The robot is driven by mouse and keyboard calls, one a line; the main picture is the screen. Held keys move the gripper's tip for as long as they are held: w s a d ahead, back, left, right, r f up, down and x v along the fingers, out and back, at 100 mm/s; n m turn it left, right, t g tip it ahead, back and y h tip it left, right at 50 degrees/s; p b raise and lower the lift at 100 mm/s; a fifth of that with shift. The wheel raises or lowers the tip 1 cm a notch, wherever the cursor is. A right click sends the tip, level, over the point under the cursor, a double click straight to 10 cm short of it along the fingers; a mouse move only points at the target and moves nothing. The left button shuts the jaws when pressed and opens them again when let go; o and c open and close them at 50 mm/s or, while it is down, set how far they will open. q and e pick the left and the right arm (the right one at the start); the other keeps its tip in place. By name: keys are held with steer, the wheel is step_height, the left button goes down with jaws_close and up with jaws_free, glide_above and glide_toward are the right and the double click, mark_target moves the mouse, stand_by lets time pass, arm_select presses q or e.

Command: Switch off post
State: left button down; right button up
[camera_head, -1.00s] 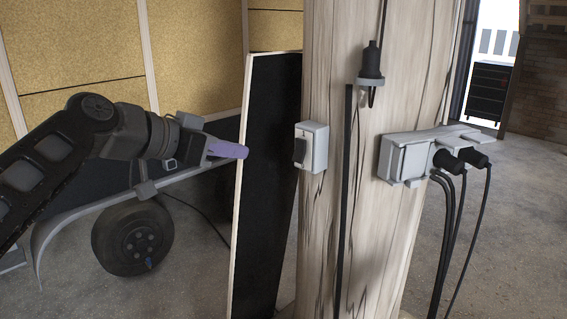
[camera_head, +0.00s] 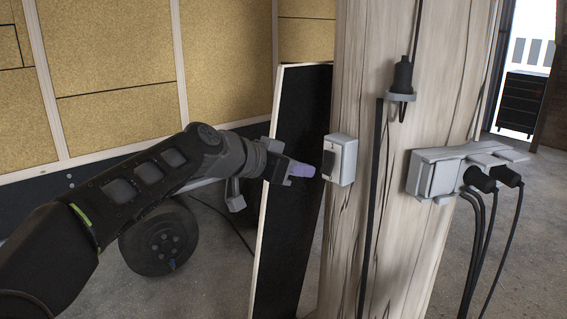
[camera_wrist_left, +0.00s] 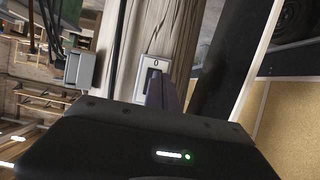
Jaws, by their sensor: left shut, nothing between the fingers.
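The wooden post (camera_head: 398,55) stands right of centre in the head view. A light grey switch box (camera_head: 347,160) with a dark rocker is fixed to its left side. It also shows in the left wrist view as a switch plate (camera_wrist_left: 156,64) with a "0" mark at its top. My left gripper (camera_head: 312,171) is shut and empty. Its purple fingertips point at the switch from the left, very close to it; I cannot tell whether they touch. In the wrist view the fingers (camera_wrist_left: 163,92) overlap the lower part of the switch. My right gripper is not in view.
A grey socket box (camera_head: 437,176) with black plugs and hanging cables is on the post's right side. A black plug (camera_head: 402,78) hangs above. A dark panel (camera_head: 291,190) leans beside the post, behind my left gripper. A wheel (camera_head: 160,240) stands at lower left.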

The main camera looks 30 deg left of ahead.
mark_target(321, 172)
arm_select(q)
steer(key=shift+x, duration=1.6)
steer(key=b, duration=0.2)
steer(key=f+b, duration=0.1)
steer(key=b, duration=0.2)
steer(key=shift+w+d+f+t, duration=0.1)
steer(key=shift+w+f+t, duration=0.15)
steer(key=shift+f+t, duration=0.15)
steer(key=shift+r+p, duration=0.6)
steer(key=shift+r, duration=0.15)
